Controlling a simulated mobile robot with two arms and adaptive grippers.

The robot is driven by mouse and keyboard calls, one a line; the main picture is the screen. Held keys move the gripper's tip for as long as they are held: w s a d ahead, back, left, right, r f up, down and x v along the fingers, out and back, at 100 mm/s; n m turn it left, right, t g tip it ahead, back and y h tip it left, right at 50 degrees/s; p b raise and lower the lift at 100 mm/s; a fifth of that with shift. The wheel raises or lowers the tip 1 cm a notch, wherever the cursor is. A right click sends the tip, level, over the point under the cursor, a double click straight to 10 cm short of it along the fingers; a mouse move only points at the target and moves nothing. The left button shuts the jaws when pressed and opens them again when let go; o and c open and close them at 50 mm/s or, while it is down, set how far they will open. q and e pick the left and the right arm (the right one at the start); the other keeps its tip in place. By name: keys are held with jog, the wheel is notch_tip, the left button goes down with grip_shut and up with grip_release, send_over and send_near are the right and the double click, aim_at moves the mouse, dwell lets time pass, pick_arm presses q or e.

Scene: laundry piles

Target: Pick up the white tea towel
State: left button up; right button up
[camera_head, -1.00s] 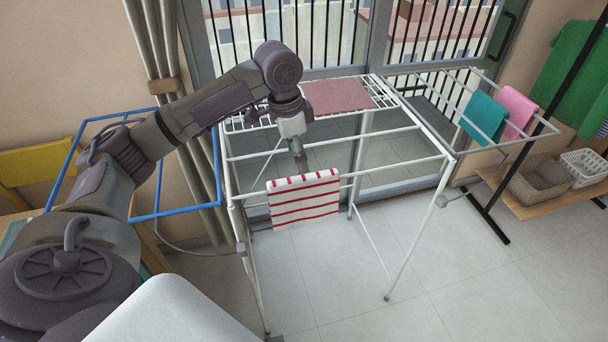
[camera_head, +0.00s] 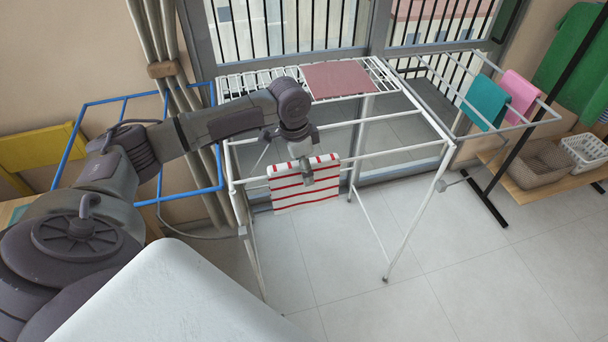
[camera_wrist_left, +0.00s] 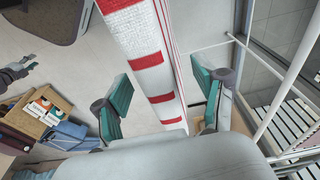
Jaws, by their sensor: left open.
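The white tea towel (camera_head: 287,186) with red stripes hangs folded over the front bar of the white drying rack (camera_head: 403,147). My left gripper (camera_head: 306,172) is at the towel, covering part of it in the head view. In the left wrist view, the towel (camera_wrist_left: 139,30) runs between the two green-padded fingers of the open left gripper (camera_wrist_left: 160,80). My right gripper is not in view.
A pink cloth (camera_head: 338,80) lies on the rack's back grid. Teal (camera_head: 485,102) and pink (camera_head: 520,95) cloths hang on a side rack. A blue frame (camera_head: 140,96) stands left. Floor (camera_head: 350,290) in front is clear.

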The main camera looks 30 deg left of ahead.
pick_arm(q)
notch_tip(320, 180, down, 2)
jog(key=shift+w+d+f, duration=0.1)
jog(key=shift+f, duration=0.15)
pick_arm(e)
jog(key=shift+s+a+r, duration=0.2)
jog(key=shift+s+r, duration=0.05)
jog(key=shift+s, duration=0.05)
pick_arm(q)
jog(key=c, duration=1.3)
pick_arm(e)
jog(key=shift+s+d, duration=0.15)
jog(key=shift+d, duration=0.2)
pick_arm(q)
jog(key=shift+w, duration=0.1)
notch_tip(320, 180, up, 18)
jog(key=shift+r+b, duration=0.1)
jog(key=shift+b, duration=0.9)
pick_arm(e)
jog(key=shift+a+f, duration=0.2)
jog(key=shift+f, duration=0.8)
